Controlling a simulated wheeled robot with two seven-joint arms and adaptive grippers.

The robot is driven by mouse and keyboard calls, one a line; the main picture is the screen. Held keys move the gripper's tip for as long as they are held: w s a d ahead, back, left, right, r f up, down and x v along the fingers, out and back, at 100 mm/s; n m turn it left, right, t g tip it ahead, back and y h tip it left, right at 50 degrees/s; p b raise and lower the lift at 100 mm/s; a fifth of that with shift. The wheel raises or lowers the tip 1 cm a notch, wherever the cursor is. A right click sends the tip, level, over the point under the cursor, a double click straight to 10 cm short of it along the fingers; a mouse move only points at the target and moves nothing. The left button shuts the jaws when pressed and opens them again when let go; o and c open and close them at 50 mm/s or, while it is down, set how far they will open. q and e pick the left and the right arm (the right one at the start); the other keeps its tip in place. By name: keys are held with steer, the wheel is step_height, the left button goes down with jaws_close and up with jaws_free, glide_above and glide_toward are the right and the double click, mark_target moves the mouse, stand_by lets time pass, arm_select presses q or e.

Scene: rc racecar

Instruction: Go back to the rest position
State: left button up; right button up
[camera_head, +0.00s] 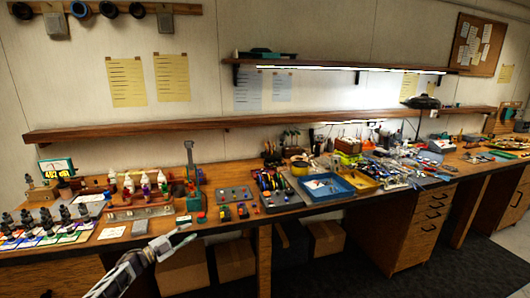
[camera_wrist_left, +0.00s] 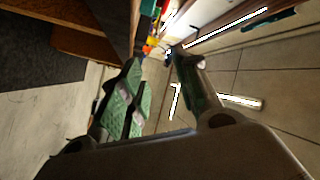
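My left gripper (camera_head: 180,240) reaches in from the bottom of the head view, in front of the workbench's front edge. In the left wrist view its two fingers (camera_wrist_left: 157,70) with green pads stand apart, with nothing seen between them. My right gripper is in neither view. The long wooden workbench (camera_head: 290,209) runs across the head view, crowded with small parts and tools.
A blue tray (camera_head: 338,189) sits mid-bench, with small control boxes (camera_head: 233,196) to its left. Bottles (camera_head: 145,183) stand farther left. Cardboard boxes (camera_head: 232,260) and a drawer unit (camera_head: 418,222) are below. Wall shelves (camera_head: 180,127) hang above. Dark floor lies in front.

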arm_select(q)
steer(key=s+f+n+t+y, duration=0.1)
steer(key=s+f+n+y, duration=0.35)
steer(key=f, duration=0.75)
steer(key=s+f+n+y, duration=0.3)
steer(key=s+f+n, duration=0.15)
steer(key=f, duration=0.75)
steer(key=s+f+n+g+y, duration=0.4)
steer(key=s+f, duration=1.3)
steer(key=f, duration=0.2)
steer(key=s+d+f+n+g, duration=0.1)
steer(key=s+f, duration=0.4)
steer(key=s, duration=1)
steer(key=s+d+f+n+g+y, duration=0.1)
steer(key=s+f+g, duration=0.4)
steer(key=s, duration=0.9)
steer(key=s+d+f+n+g+y, duration=0.1)
steer(key=s+f, duration=0.6)
steer(key=s, duration=0.8)
steer(key=d+n+g, duration=0.1)
steer(key=d+g, duration=0.1)
steer(key=shift+s+d, duration=0.3)
steer(key=shift+s, duration=0.05)
